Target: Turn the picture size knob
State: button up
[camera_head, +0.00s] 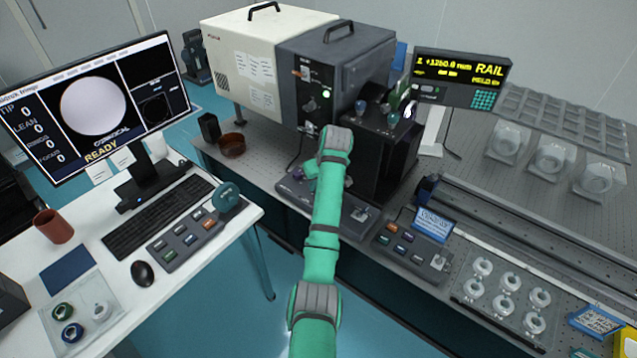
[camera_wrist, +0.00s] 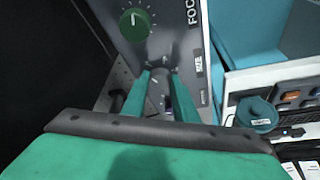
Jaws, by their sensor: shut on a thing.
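A green focus knob (camera_wrist: 135,24) with a white pointer line sits on the same panel, apart from the fingers. In the head view my arm covers much of the panel, so the size knob cannot be made out there.
A monitor (camera_head: 91,98) shows a round bright picture and "READY". A keyboard (camera_head: 158,215) and a button box (camera_head: 187,236) stand on the white desk. The large grey instrument housing (camera_head: 345,70) rises behind my arm. A rail display (camera_head: 460,75) stands at the right.

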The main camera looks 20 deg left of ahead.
jog(key=shift+w+r, duration=0.1)
jog(key=shift+r, duration=0.05)
jog(key=o, duration=1.1)
jog(key=shift+c, duration=0.2)
jog(key=v, duration=1)
jog(key=shift+r, duration=0.3)
jog(key=shift+f, duration=0.1)
